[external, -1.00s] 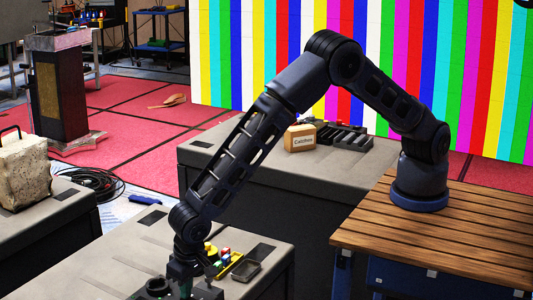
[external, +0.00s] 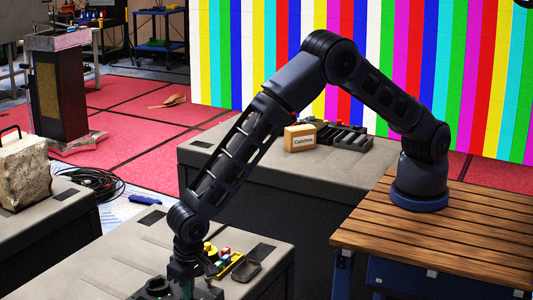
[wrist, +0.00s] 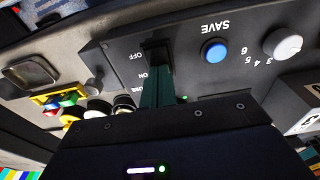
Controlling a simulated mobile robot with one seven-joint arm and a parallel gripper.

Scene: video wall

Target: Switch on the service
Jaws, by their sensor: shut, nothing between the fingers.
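A black switch (wrist: 157,57) shows in the wrist view on a dark control panel (wrist: 190,75), beside the labels OFF and ON. A partly hidden label lies below ON. My gripper (wrist: 160,84) is shut, with its teal fingers right at the switch; whether they touch it I cannot tell. A small green light (wrist: 184,99) glows on the panel just right of the fingers. In the external view my gripper (external: 181,288) points down at the front table, and the panel there is mostly hidden or out of frame.
A blue button (wrist: 214,50) marked SAVE and a numbered dial (wrist: 283,43) are on the panel. Coloured blocks in a yellow tray (external: 223,264) and a small dark tray (external: 246,270) sit beside my gripper. A box (external: 300,137) stands on the back table.

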